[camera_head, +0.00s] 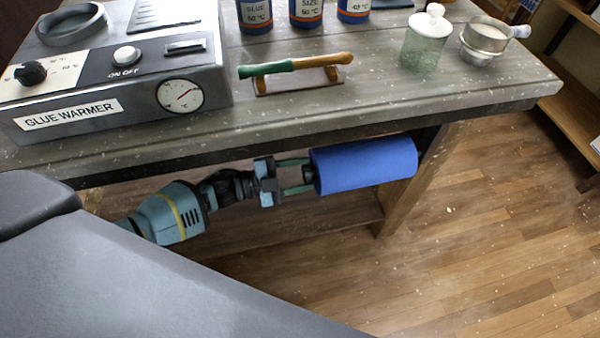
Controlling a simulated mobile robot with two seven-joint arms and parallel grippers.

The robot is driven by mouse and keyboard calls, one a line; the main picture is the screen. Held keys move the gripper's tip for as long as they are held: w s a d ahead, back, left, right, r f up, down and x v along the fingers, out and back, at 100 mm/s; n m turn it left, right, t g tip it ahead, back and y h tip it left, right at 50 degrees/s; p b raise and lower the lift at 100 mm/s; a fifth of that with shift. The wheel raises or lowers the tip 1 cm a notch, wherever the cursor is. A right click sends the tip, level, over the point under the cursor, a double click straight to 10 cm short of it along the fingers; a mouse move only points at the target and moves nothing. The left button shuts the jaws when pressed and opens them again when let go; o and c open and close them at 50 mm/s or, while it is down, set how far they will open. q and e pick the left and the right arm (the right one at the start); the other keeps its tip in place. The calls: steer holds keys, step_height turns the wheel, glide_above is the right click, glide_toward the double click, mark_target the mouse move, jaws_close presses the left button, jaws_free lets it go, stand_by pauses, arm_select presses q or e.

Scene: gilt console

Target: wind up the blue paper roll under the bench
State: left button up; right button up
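The blue paper roll (365,165) hangs level under the front edge of the bench (420,100), near its right leg. A dark end piece (308,174) sticks out of the roll's left end. My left gripper (309,174) is under the bench at that end. Its two greenish fingers are apart, one above and one below the dark end piece. I cannot tell whether they press on it. No loose hanging paper shows from this side. My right gripper is not in view.
On the bench are a glue warmer (110,85), a green-and-wood-handled tool (295,68), several blue jars, a lidded glass jar (424,42) and a metal pot (484,38). Bench leg (405,195) stands near the roll. A shelf (575,100) is at right; wooden floor (480,240) is clear.

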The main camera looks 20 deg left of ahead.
arm_select(q)
steer(key=shift+o, duration=0.9)
steer(key=v, duration=0.7)
steer(key=shift+s+a, duration=0.25)
steer(key=shift+a, duration=0.1)
